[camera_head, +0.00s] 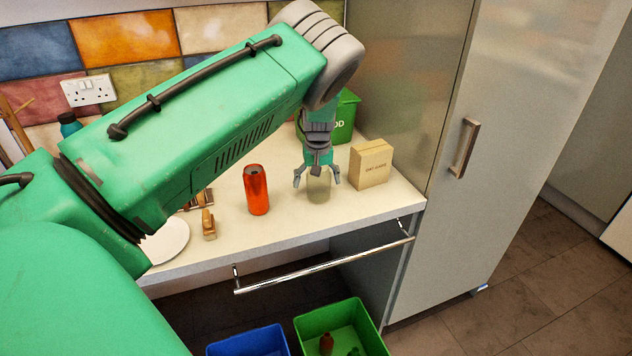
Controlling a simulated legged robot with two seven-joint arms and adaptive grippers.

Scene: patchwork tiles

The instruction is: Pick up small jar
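The small jar (318,190) is a pale, see-through glass-like jar standing upright on the countertop. My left gripper (316,182) points down over it, with its fingers spread on either side of the jar's upper part. The fingers look apart from the jar's sides, so the gripper is open. The jar's top is partly hidden by the gripper. My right gripper is not in view.
An orange-red can (257,190) stands left of the jar, and a tan box (371,164) stands right. A green box (346,118) is behind. A wooden item (209,224) and white plate (167,241) lie left. A metal rail (320,267) runs below the counter's front edge.

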